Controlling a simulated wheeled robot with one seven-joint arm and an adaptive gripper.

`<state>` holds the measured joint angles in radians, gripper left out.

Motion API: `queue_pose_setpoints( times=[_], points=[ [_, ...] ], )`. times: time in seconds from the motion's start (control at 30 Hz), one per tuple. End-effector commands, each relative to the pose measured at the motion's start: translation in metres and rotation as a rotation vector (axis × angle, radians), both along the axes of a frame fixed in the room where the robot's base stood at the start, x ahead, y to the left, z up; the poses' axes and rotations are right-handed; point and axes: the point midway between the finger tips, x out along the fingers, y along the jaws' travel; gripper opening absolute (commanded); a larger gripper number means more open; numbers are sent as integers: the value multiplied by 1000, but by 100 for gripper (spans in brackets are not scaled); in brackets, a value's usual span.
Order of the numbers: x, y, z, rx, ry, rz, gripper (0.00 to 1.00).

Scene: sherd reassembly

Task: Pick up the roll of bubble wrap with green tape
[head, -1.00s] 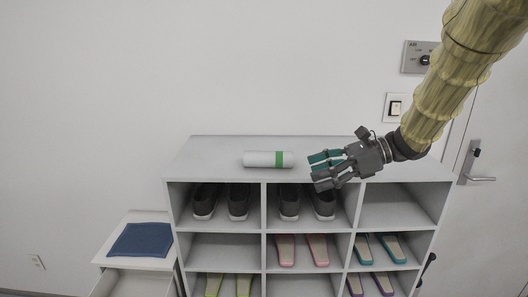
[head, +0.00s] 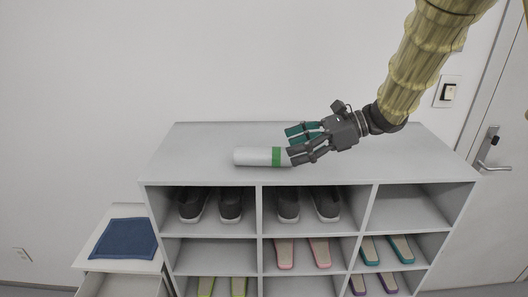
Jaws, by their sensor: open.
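The roll of bubble wrap (head: 254,157) is a white cylinder with a green tape band (head: 276,156) near its right end. It lies on its side on top of the grey shoe cabinet (head: 205,140), long axis running left to right. My gripper (head: 291,146) is open and comes in from the right, fingers pointing left. Its fingertips are at the roll's right end and overlap it in the picture. A lower finger hides part of that end. I cannot tell whether the fingers touch the roll.
The cabinet's cubbies hold dark shoes (head: 230,207), pink slippers (head: 285,253) and teal slippers (head: 370,250). A blue folded cloth (head: 125,239) lies on a low open-drawer unit at left. The cabinet top is otherwise clear, with a wall behind it. A door handle (head: 489,150) is at right.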

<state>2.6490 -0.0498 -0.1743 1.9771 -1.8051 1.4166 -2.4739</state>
Motion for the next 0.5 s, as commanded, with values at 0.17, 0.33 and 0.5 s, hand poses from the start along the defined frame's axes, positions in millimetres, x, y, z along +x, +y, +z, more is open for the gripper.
queue_pose_setpoints(
  times=[0.17, 0.33, 0.5],
  points=[
    [13, 10, -11, -1, 11, 1, 68],
    [13, 17, -13, 0, 11, -1, 68],
    [14, 32, -19, 0, 12, -3, 68]
  ],
)
